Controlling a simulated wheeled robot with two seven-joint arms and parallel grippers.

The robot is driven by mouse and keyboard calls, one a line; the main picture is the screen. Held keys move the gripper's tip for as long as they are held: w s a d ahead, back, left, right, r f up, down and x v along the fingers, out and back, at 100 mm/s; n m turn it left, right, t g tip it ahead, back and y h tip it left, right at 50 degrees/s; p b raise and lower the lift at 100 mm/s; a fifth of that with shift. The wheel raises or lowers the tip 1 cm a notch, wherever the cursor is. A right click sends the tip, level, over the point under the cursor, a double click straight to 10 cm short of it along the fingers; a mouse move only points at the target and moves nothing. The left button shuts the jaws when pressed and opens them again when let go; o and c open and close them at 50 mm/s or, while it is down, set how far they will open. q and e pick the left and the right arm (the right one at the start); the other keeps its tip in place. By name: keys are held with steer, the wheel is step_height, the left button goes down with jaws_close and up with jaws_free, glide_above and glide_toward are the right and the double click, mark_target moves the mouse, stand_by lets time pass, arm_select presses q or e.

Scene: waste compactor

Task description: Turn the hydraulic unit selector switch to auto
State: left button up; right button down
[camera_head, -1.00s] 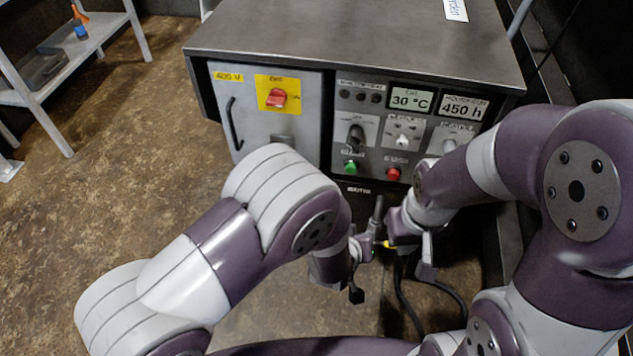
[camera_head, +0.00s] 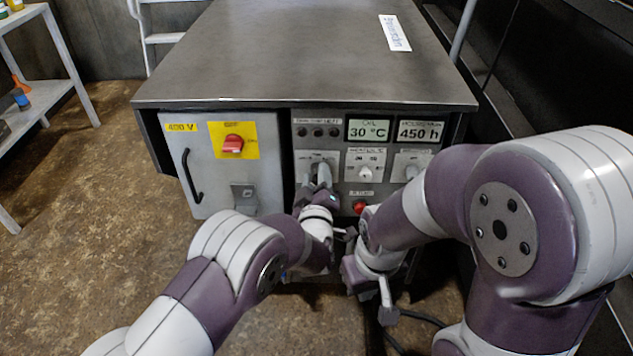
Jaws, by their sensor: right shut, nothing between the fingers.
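The hydraulic unit cabinet's grey control panel (camera_head: 339,148) faces me. A black selector switch (camera_head: 316,165) sits on a light plate at the panel's left; its pointer direction is hidden. My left gripper (camera_head: 321,180) is right in front of this switch, its fingers overlapping the knob; I cannot tell whether they grip it. The green button seen earlier below the switch is hidden. A smaller white switch (camera_head: 365,173) and another knob (camera_head: 411,172) are to the right. My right gripper (camera_head: 386,304) is shut and empty, low in front of the cabinet.
A red rotary switch on a yellow plate (camera_head: 233,143) and a black door handle (camera_head: 190,176) are on the left door. A red button (camera_head: 360,207) is just right of my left gripper. Displays read 30 °C and 450 h. Floor at left is open, beside a shelf (camera_head: 52,89).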

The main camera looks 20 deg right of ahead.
arm_select(q)
steer(key=shift+w, duration=0.2)
steer(key=c, duration=0.7)
